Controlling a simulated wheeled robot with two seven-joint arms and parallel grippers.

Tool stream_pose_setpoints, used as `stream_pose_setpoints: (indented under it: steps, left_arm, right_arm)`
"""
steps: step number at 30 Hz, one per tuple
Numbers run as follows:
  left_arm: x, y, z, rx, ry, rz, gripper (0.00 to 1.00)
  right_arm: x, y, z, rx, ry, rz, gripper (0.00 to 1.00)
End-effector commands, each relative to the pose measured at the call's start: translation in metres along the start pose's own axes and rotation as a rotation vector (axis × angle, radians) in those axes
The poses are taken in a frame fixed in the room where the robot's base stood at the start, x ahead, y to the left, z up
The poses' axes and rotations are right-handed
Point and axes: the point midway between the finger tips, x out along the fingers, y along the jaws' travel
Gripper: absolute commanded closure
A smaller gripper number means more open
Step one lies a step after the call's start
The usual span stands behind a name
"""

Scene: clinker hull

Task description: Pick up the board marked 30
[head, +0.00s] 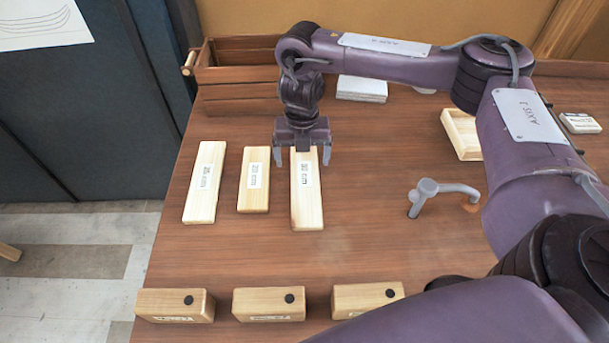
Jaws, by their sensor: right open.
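Three pale wooden boards lie side by side on the brown table. The rightmost board (308,208) has a white label that seems to read 30 cm, though the print is small. The middle board (253,198) is shorter, and its label looks like 20 cm. My right gripper (302,160) is open and empty, pointing down over the far end of the rightmost board. Its fingers show on either side of that board; its height above it is unclear. My left gripper is out of view.
Several wooden blocks with black knobs (268,307) line the near edge. A grey hooked tool (424,192) lies right of the boards. A pale tray (461,137), a white stack (361,89) and a brown wooden box (237,75) stand farther back.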

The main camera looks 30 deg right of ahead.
Motion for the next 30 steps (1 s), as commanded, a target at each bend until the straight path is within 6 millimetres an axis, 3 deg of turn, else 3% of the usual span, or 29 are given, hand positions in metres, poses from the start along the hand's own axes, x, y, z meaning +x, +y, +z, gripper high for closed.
stream_pose_setpoints:
  steps: [13, 23, 30]
  left_arm:
    - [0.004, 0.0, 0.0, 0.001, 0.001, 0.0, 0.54]
    - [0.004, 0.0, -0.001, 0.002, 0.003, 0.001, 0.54]
    - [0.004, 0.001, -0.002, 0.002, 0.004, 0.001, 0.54]
  right_arm:
    - [0.053, -0.006, -0.007, 0.002, 0.003, -0.001, 0.11]
    - [0.06, -0.006, -0.006, 0.001, 0.0, -0.001, 0.11]
    - [0.06, -0.006, -0.006, 0.001, 0.0, 0.0, 0.41]
